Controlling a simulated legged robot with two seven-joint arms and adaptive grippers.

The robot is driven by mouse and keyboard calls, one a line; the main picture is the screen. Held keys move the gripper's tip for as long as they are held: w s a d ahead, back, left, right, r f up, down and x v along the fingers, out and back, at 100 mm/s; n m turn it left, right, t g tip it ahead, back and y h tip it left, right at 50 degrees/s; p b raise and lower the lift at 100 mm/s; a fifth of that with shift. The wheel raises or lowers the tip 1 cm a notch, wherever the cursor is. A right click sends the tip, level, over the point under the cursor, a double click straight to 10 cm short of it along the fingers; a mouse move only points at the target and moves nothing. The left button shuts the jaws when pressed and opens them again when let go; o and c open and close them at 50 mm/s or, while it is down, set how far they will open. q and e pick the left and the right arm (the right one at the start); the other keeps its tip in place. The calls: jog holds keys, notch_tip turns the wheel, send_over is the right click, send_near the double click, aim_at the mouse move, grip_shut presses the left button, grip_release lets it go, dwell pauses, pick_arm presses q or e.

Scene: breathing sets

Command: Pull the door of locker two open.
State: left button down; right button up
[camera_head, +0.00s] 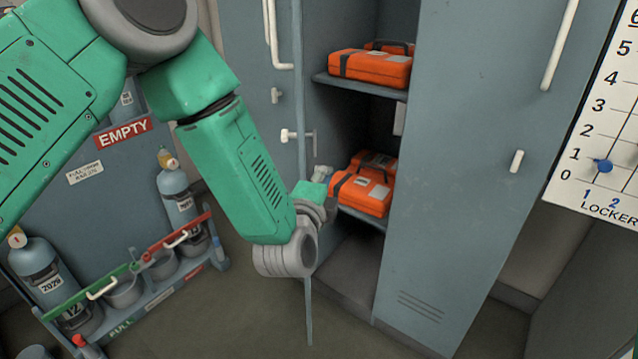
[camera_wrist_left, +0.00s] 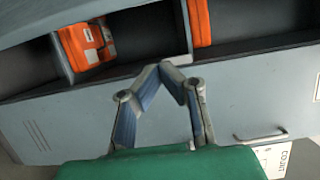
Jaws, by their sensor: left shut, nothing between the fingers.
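A grey locker door (camera_head: 480,150) with a white bar handle (camera_head: 560,40) and a small white knob (camera_head: 517,160) stands at the right and looks shut. Its vents and handle also show in the wrist view (camera_wrist_left: 280,133). Left of it is an open locker compartment (camera_head: 345,255); another grey door (camera_head: 245,60) with a white handle stands swung out at its left. I see no number on either door. My left gripper (camera_head: 322,182) is shut and empty in front of the opening; its fingertips also show in the wrist view (camera_wrist_left: 168,70). My right gripper is out of view.
Orange cases sit on the upper (camera_head: 370,68) and lower shelves (camera_head: 360,195). A rack with grey-blue cylinders (camera_head: 180,195) and an EMPTY sign stands at the left. A white board (camera_head: 605,130) marked LOCKER hangs at the right. Floor shows at the bottom.

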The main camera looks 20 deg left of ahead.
pick_arm(q)
jog(key=w+a, duration=0.4)
jog(key=shift+w+a+b, duration=0.2)
jog(key=shift+w+b, duration=0.05)
jog(key=shift+b, duration=0.15)
